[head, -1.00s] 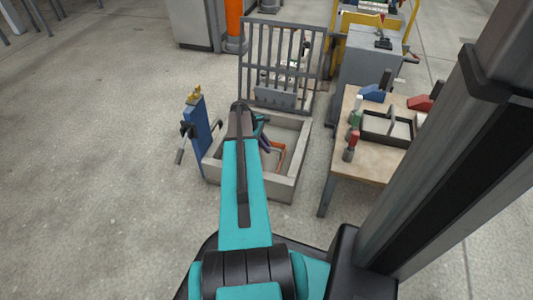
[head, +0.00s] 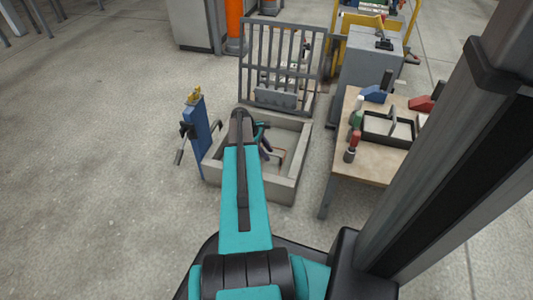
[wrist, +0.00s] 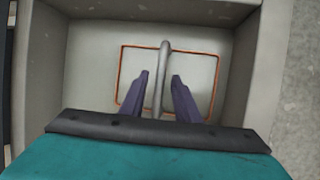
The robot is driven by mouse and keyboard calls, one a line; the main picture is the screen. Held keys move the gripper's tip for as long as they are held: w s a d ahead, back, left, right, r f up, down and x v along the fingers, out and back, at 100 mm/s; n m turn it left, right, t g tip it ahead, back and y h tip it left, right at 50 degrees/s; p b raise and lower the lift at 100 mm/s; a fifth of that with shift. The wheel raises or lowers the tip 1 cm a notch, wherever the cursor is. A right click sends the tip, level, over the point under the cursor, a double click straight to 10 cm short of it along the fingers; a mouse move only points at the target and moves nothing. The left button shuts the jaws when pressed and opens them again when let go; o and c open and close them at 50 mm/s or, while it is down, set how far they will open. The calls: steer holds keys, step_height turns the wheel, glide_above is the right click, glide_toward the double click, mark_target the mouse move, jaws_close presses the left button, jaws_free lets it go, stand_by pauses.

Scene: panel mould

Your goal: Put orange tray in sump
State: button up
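The orange tray (wrist: 204,53) lies inside the sump (wrist: 75,18), a pale grey open box. Its thin orange rim and grey floor show in the wrist view, with a grey bar handle (wrist: 164,46) across its middle. In the head view, the sump (head: 281,190) stands on the floor and only a small brownish piece of the tray rim (head: 282,154) shows past my arm. My gripper (wrist: 160,75) reaches down into the sump. Its two dark purple fingers stand apart on either side of the handle, with gaps visible. The lower tray edge is partly hidden by my wrist.
A grey barred grate (head: 280,60) stands upright at the sump's back edge. A blue post (head: 198,130) with a lever stands at its left. A wooden table (head: 355,168) with a black caddy (head: 388,138) and bottles is close on the right. Floor on the left is clear.

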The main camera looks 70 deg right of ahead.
steer(key=shift+r, duration=0.1)
steer(key=p+v, duration=0.6)
steer(key=v, duration=0.6)
stand_by(0.9)
